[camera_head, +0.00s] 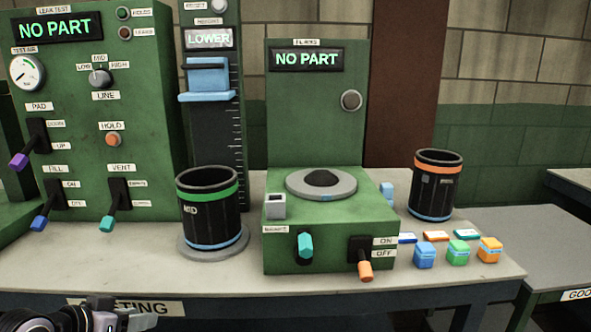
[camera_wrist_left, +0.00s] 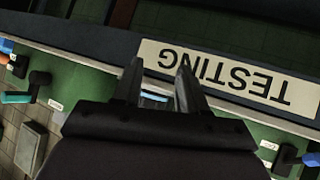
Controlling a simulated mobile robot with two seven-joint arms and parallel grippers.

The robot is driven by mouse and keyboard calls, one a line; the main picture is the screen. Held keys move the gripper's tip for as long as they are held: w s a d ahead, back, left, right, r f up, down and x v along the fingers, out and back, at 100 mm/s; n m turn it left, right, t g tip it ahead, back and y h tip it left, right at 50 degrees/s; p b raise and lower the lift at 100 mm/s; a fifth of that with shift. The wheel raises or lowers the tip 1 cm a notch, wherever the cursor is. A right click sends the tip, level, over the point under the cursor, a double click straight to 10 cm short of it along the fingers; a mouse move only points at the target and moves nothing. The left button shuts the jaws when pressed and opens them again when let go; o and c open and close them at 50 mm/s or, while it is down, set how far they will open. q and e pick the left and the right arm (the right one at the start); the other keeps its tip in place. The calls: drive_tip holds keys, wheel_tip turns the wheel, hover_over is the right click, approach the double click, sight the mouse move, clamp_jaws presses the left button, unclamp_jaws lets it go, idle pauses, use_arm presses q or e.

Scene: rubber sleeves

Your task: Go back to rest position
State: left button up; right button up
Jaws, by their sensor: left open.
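My left gripper (camera_head: 132,318) is low at the bottom left of the head view, in front of the table's front edge and beside the "TESTING" label (camera_head: 160,308). In the left wrist view the two fingers (camera_wrist_left: 158,78) are apart with nothing held between them. The "TESTING" label also shows upside down beyond the fingers in that view (camera_wrist_left: 230,72). My right gripper is in neither view.
The table (camera_head: 340,288) carries a green leak-test panel (camera_head: 150,85) with levers, a "MID" sleeve (camera_head: 208,210) on a round base, a green "NO PART" station (camera_head: 318,120), an orange-rimmed sleeve (camera_head: 436,185) and several small coloured blocks (camera_head: 458,253). A side table (camera_head: 545,245) stands at right.

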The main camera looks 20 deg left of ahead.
use_arm(q)
drive_tip(key=s+d+f+p, duration=0.1)
drive_tip(key=s+d+f, duration=0.2)
drive_tip(key=d+f, duration=0.25)
drive_tip(key=s+d+f+p, duration=0.1)
drive_tip(key=s+d+f, duration=0.3)
drive_tip(key=f, duration=0.3)
drive_tip(key=s+d+f+m, duration=0.1)
drive_tip(key=s+d, duration=0.2)
drive_tip(key=d, duration=0.3)
drive_tip(key=s+d+f+m+p, duration=0.1)
drive_tip(key=s+d+f, duration=0.1)
drive_tip(key=d, duration=0.3)
drive_tip(key=shift+s+d+f+m, duration=0.25)
drive_tip(key=shift+s+d+m, duration=0.1)
drive_tip(key=shift+s, duration=0.45)
